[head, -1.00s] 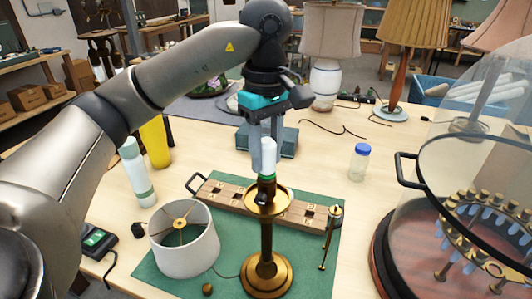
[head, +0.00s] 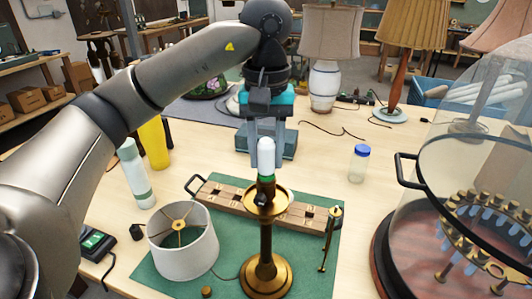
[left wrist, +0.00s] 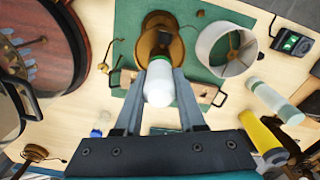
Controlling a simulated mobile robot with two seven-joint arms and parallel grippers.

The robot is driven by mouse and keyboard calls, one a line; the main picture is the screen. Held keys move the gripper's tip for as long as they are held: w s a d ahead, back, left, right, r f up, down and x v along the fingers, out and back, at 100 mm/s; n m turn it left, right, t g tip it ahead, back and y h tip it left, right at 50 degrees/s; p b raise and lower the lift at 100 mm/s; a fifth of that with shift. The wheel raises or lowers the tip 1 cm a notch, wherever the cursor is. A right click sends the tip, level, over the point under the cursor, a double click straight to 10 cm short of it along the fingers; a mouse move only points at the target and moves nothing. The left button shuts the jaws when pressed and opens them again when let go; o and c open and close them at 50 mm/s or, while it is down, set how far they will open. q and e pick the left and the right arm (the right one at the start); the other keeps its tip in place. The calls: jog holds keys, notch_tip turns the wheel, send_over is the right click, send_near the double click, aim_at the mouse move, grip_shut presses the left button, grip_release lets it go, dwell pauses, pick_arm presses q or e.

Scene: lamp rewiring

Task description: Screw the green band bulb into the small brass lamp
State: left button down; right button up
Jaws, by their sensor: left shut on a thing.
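The small brass lamp (head: 266,240) stands upright on the green mat, with a dish-like brass cup and a dark socket at its top. The green band bulb (head: 266,152), white with a green band near its lower end, is upright right above the socket. How deep its base sits in the socket I cannot tell. My left gripper (head: 266,163) comes from above and behind, its fingers on both sides of the white glass. In the left wrist view the bulb (left wrist: 159,88) lies between the two fingers, in line with the lamp (left wrist: 160,40). My right gripper is out of view.
A white lampshade (head: 184,242) stands left of the lamp. A wooden tray (head: 235,196) lies behind it, and a thin brass piece (head: 331,240) to its right. A glass dome (head: 470,190) over a wooden base fills the right. A blue-capped jar (head: 359,163) stands behind.

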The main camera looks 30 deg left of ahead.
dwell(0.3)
pick_arm(q)
jog(key=m, duration=0.4)
jog(key=shift+m, duration=0.3)
jog(key=m, duration=0.3)
jog(key=shift+m, duration=0.3)
jog(key=shift+c, duration=2.1)
grip_release()
